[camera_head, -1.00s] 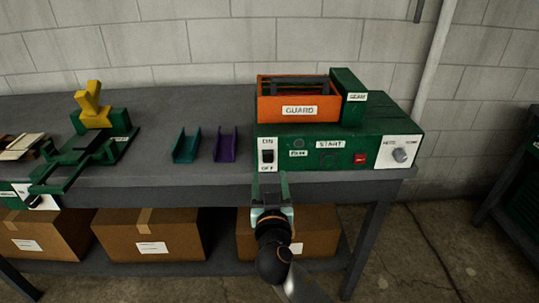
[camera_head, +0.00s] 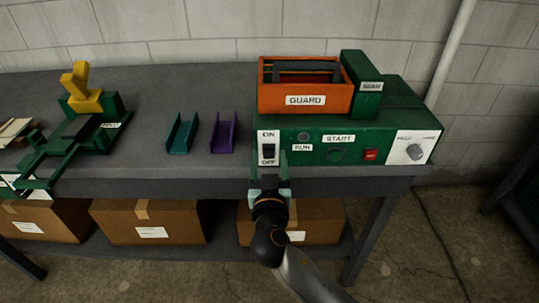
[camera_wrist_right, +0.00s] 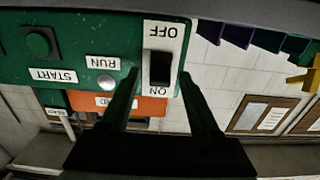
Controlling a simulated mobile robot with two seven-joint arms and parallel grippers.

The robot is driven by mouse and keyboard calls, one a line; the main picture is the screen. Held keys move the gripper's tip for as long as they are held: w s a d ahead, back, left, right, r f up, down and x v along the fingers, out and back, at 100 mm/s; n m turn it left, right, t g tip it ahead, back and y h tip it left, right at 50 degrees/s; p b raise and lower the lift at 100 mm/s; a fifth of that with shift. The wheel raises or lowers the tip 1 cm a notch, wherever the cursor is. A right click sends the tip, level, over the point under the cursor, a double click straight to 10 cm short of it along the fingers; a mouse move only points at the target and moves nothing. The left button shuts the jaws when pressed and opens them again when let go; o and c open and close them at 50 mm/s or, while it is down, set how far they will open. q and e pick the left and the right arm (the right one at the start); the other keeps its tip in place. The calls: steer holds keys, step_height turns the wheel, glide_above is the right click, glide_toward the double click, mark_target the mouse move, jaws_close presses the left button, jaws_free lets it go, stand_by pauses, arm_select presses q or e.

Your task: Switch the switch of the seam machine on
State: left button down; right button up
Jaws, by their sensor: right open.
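The green seam machine (camera_head: 310,152) stands on the right end of the grey bench. Its black rocker switch (camera_head: 268,151) sits on a white plate at the front left, with ON above and OFF below. I cannot tell which way the rocker is set. My right gripper (camera_head: 269,172) is open and empty, just in front of and below the switch. In the right wrist view the picture is upside down; the rocker (camera_wrist_right: 160,67) appears between the two spread fingers (camera_wrist_right: 159,85). Contact with the plate is not clear. My left gripper is out of view.
An orange guard (camera_head: 305,100) sits on top of the machine. A START button (camera_head: 336,156), a red button (camera_head: 371,155) and a knob (camera_head: 415,151) are right of the switch. Teal (camera_head: 181,135) and purple (camera_head: 223,135) channels lie to its left. Cardboard boxes (camera_head: 148,222) stand below.

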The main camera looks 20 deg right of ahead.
jaws_close()
stand_by(0.5)
